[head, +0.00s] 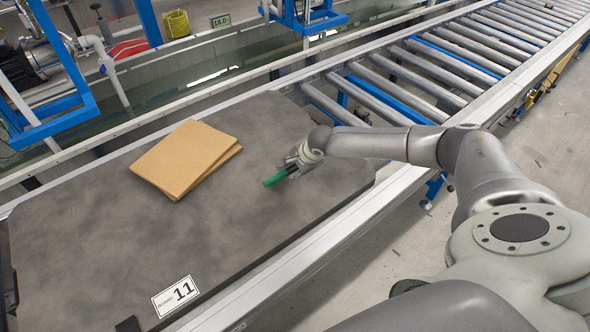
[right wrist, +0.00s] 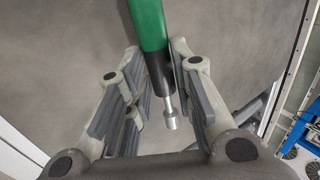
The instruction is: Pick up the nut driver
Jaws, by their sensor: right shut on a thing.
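The nut driver has a green handle (head: 275,179) with a black lower part and a short silver shaft ending in a socket. In the right wrist view the nut driver (right wrist: 150,30) runs from the top edge down between the fingers. My right gripper (head: 291,168) is shut on the nut driver; it also shows in the right wrist view (right wrist: 160,85). The handle sticks out to the left of the fingers in the head view. I cannot tell whether the tool touches the grey board (head: 90,235) below. My left gripper is not in view.
Two stacked brown cardboard sheets (head: 185,158) lie on the board, left of my right gripper. A roller conveyor (head: 430,75) runs off to the upper right. Blue frames (head: 50,120) and a pump (head: 35,62) stand behind.

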